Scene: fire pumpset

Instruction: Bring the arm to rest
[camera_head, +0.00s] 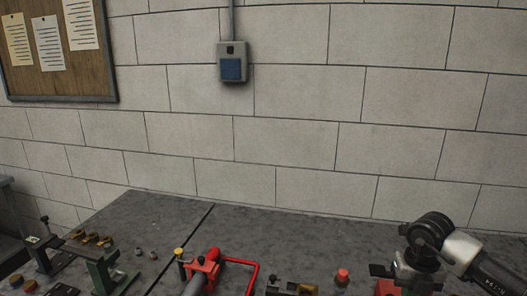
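My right arm (462,252) comes in from the lower right, black and silver. Its gripper (408,272) is at the bottom edge, over the front right of the grey table (330,237). The fingers are dark and partly cut off by the frame, so I cannot tell whether they are open or shut. A red part (387,288) shows just beside and below the gripper. I cannot tell whether they touch. My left gripper is not in view.
A red pipe piece with a bent red handle (255,268) lies at front middle. A small red knob (342,275) and a brass fitting (290,288) are right of it. A dark green fixture (102,272) and small brass parts stand at left. The table's back is clear, against a block wall.

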